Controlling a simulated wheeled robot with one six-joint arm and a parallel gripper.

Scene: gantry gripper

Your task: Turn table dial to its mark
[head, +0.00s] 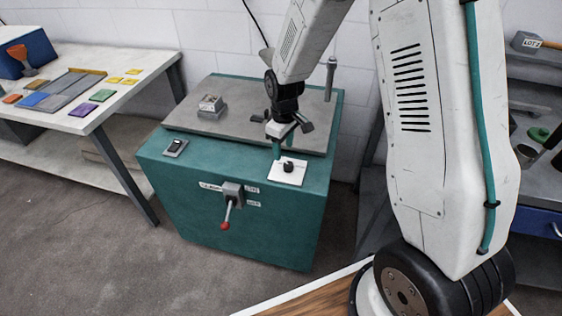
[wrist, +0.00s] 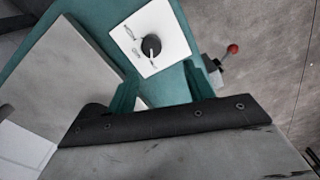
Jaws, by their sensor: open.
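The table dial is a small black knob (head: 288,166) on a white plate (head: 281,174) at the front right of the green machine cabinet's top. In the wrist view the black dial (wrist: 151,46) has a white pointer line, and the white plate (wrist: 165,26) bears small dark marks whose lettering is too small to read. My gripper (head: 276,152) is open and above the cabinet top, just behind and left of the dial in the head view. In the wrist view its two green fingers (wrist: 158,98) are apart, with nothing between them, and the dial is beyond them.
A lever with a red knob (head: 225,224) projects from the cabinet front; it also shows in the wrist view (wrist: 232,49). A black switch (head: 175,147) and a small grey block (head: 211,104) are on the left. An upright grey post (head: 331,78) stands at the back right.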

